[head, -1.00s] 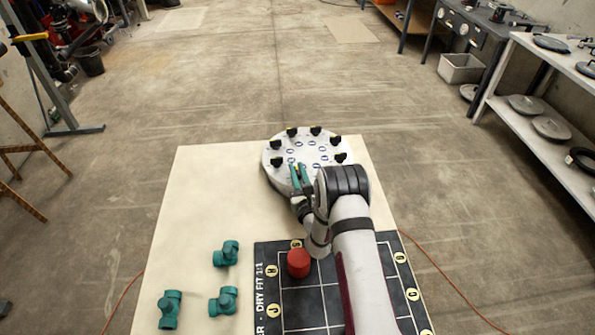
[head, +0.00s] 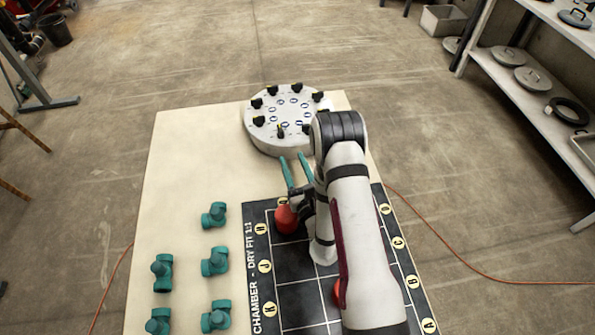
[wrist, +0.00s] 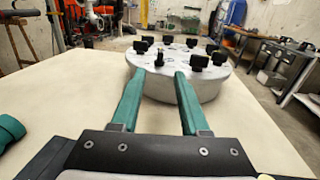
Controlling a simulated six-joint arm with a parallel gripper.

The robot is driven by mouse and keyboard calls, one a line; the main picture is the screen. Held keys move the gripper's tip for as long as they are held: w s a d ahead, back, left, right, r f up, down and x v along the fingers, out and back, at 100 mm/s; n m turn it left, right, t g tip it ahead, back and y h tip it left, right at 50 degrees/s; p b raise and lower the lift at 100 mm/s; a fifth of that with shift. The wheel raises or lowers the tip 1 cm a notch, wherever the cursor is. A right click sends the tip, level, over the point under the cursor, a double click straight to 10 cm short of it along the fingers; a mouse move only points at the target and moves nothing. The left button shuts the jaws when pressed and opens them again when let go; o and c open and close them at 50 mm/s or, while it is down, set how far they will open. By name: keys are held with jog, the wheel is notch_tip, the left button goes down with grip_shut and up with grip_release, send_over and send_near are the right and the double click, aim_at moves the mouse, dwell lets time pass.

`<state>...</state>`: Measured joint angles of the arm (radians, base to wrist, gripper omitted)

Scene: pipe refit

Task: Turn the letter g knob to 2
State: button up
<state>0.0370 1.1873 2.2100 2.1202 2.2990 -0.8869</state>
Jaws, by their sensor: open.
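A round pale grey drum (head: 262,141) stands at the far end of the board, with several black knobs around its top rim and small ringed marks inside them. A front knob (head: 281,131) shows a small yellow mark. The knob letters and numbers are too small to read, so I cannot tell which is g. My gripper (head: 292,157) is open and empty, just in front of the drum. In the wrist view, its two green fingers (wrist: 160,74) point at the drum's front, with the front knobs beyond the tips. My arm hides part of the drum's right side.
Several green pipe fittings (head: 214,215) stand on the left of the cream board (head: 190,150). A black lettered grid mat (head: 290,265) lies under my arm, with a red piece (head: 286,222) on it and another red piece (head: 337,293) partly hidden. The board left of the drum is clear.

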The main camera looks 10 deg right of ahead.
aim_at(279, 125)
jog(key=shift+s+d, duration=0.15)
jog(key=shift+s, duration=0.7)
jog(key=shift+s+d, duration=0.1)
jog(key=shift+s, duration=0.75)
jog(key=shift+w, duration=0.1)
jog(key=shift+c, duration=0.6)
jog(key=w, duration=0.3)
jog(key=shift+a, duration=0.2)
jog(key=shift+c, duration=0.8)
jog(key=w, duration=0.5)
jog(key=w+a, duration=0.1)
jog(key=w, duration=0.4)
jog(key=w+a, duration=0.1)
jog(key=w, duration=0.4)
jog(key=shift+w, duration=0.25)
grip_shut()
